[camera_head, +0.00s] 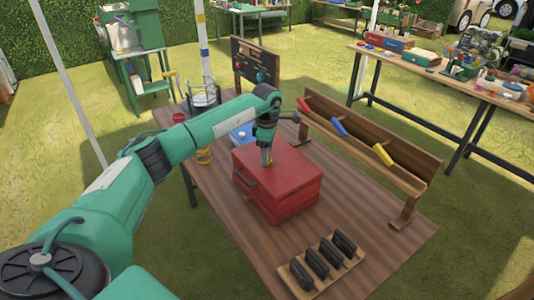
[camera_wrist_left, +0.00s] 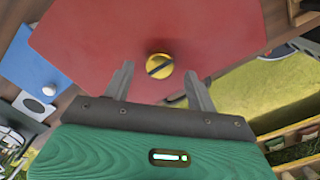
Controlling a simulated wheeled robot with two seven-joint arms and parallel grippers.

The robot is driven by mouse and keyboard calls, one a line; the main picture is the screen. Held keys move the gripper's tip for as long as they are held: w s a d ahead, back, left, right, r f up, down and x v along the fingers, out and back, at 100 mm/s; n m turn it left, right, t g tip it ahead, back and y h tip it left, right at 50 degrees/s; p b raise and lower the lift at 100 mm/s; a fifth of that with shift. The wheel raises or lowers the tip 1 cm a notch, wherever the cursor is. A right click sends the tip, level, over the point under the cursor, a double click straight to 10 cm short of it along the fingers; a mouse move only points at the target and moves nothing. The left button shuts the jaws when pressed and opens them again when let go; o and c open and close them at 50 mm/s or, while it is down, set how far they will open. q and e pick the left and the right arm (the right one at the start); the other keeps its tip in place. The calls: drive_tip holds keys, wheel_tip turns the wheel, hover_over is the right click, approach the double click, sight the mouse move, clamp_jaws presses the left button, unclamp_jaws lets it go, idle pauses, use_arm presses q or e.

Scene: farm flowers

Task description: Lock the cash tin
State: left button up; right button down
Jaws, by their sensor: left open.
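The red cash tin (camera_head: 290,190) stands on the wooden table with its lid down and a dark handle (camera_head: 245,178) on its left side. In the left wrist view, a round yellow knob (camera_wrist_left: 159,66) with a dark slot sits on the tin's red face (camera_wrist_left: 190,35). The slot runs nearly level, a little tilted. My left gripper (camera_head: 267,160) points down over the tin's top. Its two fingers (camera_wrist_left: 158,78) are apart, one on each side of the knob, with nothing held. I cannot tell how high they are above the lid. My right gripper is not in view.
A wooden rack (camera_head: 355,146) with red, blue and yellow items stands right of the tin. A tray (camera_head: 320,272) of several black blocks lies in front. A blue box (camera_head: 242,133) and a wire basket (camera_head: 203,98) are behind. Bare table (camera_head: 390,250) shows at front right.

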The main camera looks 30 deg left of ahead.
use_arm(q)
drive_tip(key=shift+f, duration=1.2)
drive_tip(key=c, duration=1)
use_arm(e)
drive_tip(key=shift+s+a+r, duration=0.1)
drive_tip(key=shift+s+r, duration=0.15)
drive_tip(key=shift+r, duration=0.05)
